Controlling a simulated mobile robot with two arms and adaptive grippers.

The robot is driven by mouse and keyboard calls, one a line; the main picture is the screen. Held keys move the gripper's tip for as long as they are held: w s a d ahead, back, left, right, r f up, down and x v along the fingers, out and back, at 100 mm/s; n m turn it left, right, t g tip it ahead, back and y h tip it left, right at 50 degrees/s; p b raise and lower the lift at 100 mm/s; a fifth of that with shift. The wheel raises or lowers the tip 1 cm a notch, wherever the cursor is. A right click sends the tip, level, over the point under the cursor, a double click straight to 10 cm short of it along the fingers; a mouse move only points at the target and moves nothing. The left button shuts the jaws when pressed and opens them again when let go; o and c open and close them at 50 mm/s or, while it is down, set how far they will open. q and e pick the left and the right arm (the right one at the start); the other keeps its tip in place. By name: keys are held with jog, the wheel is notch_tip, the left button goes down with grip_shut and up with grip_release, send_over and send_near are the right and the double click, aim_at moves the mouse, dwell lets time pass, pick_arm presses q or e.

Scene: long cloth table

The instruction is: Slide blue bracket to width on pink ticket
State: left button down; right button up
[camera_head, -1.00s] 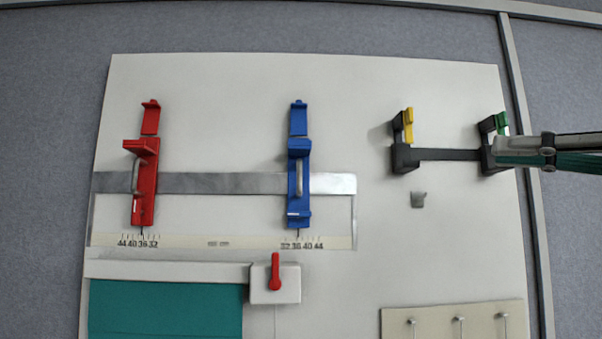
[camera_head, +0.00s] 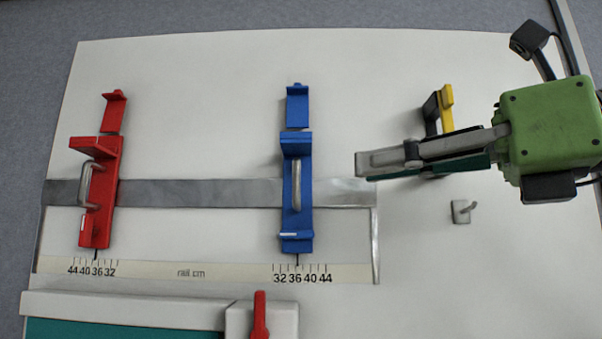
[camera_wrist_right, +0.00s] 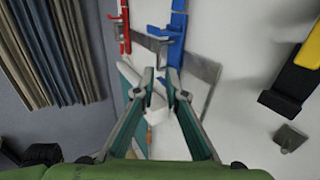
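The blue bracket (camera_head: 296,160) sits upright on the horizontal metal rail (camera_head: 215,193), with a metal handle on its front. Its pointer stands near 36 on the right scale (camera_head: 299,271). The blue bracket also shows at the top of the right wrist view (camera_wrist_right: 177,40). My right gripper (camera_head: 362,165) is to the right of the blue bracket, in front of the rail's right end, touching nothing that I can see. In the right wrist view its fingers (camera_wrist_right: 160,75) are apart with nothing between them. No pink ticket shows, and my left gripper is out of view.
A red bracket (camera_head: 95,195) sits on the rail's left part, its pointer near 36. A lever box (camera_head: 280,318) with a red lever stands below. A black holder with a yellow clip (camera_head: 447,108) is partly behind my right gripper. A small hook (camera_head: 461,211) is on the board's right.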

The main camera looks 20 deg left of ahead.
aim_at(299, 176)
jog(key=p+x, duration=0.4)
jog(key=x, duration=0.6)
jog(key=shift+a+r, duration=0.1)
jog(key=shift+a, duration=0.05)
jog(key=shift+a+p, duration=0.35)
jog(key=shift+a, duration=0.15)
jog(key=shift+w, duration=0.1)
jog(key=shift+c, duration=1.1)
grip_shut()
